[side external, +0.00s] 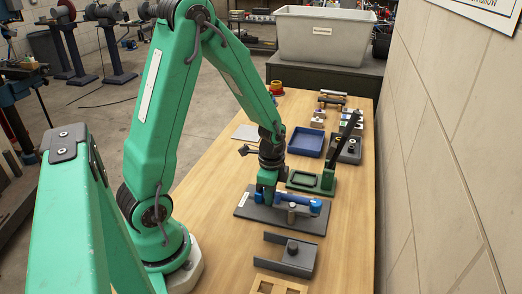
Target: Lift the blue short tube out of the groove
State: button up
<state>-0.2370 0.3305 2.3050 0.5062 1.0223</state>
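A blue short tube (301,201) lies roughly level above a dark grey base plate (300,223), at the centre right of the side external view. A pale upright part shows beneath the tube. The groove itself is too small to make out. My gripper (268,192) points down at the tube's left end, over the plate. Its fingertips and the tube's left end overlap in this view. I cannot tell whether the fingers touch the tube or how far apart they are.
A grey channel-shaped bracket (284,262) lies in front of the plate. A concrete wall (450,150) runs along the right.

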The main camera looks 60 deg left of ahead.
jog(key=shift+r, duration=0.2)
jog(key=shift+r, duration=2.8)
